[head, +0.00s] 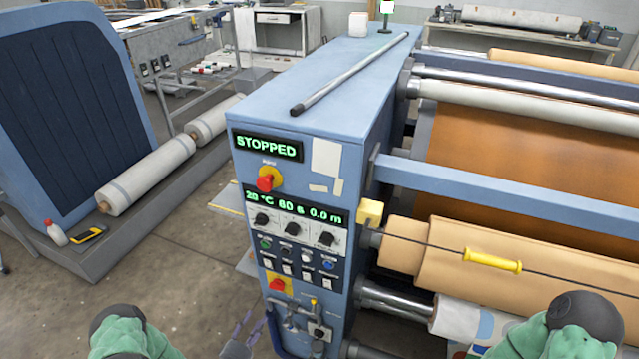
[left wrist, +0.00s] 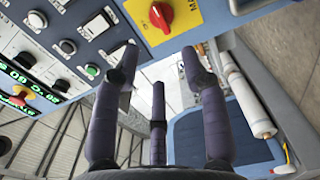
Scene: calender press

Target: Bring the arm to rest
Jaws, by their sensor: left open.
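My left gripper (head: 243,332) is low in the head view, just left of the lower part of the blue machine cabinet (head: 300,95). In the left wrist view my left gripper (left wrist: 160,62) has its dark fingers spread, with nothing between them. A red rotary switch on a yellow plate (left wrist: 161,15) lies beyond the fingertips there; it also shows in the head view (head: 279,286). The gripper appears apart from the panel. The sleeved parts of my arms show at the bottom left and bottom right of the head view. My right gripper is out of view.
The display (head: 268,145) reads STOPPED. Knobs and buttons cover the control panel (head: 292,230). A cord with a yellow handle (head: 493,260) crosses before the rollers on the right. A metal rod (head: 350,72) lies on the cabinet. Bare floor (head: 185,275) lies left of it.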

